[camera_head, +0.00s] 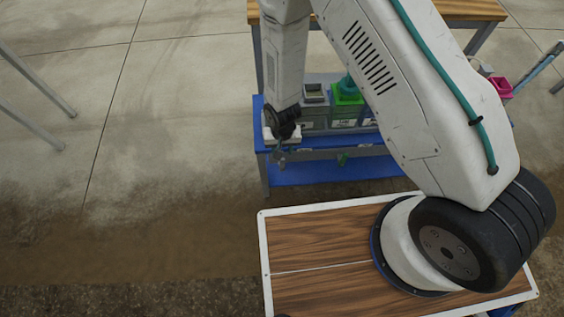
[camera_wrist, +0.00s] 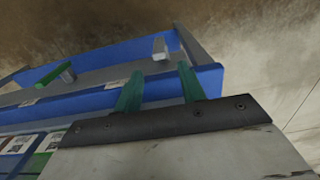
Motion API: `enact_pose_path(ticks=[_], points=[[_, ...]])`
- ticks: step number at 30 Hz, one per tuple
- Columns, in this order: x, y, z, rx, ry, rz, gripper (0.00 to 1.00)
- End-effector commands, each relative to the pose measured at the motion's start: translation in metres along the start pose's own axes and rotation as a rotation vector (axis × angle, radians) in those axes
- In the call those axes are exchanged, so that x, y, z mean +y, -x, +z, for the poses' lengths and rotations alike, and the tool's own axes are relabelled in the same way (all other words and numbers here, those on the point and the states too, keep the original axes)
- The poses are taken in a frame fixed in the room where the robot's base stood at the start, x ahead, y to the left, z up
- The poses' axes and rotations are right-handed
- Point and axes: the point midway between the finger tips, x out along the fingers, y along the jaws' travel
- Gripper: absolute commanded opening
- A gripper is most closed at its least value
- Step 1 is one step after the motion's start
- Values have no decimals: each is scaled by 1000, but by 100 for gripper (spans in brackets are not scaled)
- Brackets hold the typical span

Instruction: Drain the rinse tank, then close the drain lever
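My gripper (camera_wrist: 160,71) shows two green fingers spread apart in the wrist view, with no object visible between them. In the head view it is small and partly hidden below my dark wrist, at the left front of the blue skid (camera_head: 335,172). A grey lever-like piece (camera_wrist: 160,48) stands just beyond the fingertips in the wrist view, apart from them as far as I can tell. A green-sided piece (camera_wrist: 54,77) lies further left. In the head view a green tank (camera_head: 346,97) stands beside grey ones. I cannot read which tank is the rinse tank, nor see any liquid.
A blue rail (camera_wrist: 100,100) crosses close to the fingers. A wooden-topped bench (camera_head: 455,9) stands behind the skid, and a pink container (camera_head: 502,87) is at the right. Grey rails (camera_head: 38,85) stand at the far left. The concrete floor left of the skid is clear.

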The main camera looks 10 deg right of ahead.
Motion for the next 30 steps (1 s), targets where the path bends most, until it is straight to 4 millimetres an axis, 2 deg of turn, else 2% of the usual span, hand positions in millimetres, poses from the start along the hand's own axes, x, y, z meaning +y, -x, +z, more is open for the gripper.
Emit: enact_pose_path(ticks=[6, 18, 22, 29, 30], points=[[0, -26, 6, -3, -1, 2, 40], [0, -83, 6, -3, -1, 2, 40], [0, -90, 5, -2, -1, 1, 40], [0, -90, 5, -2, -1, 1, 40], [0, -90, 5, -2, -1, 1, 37]])
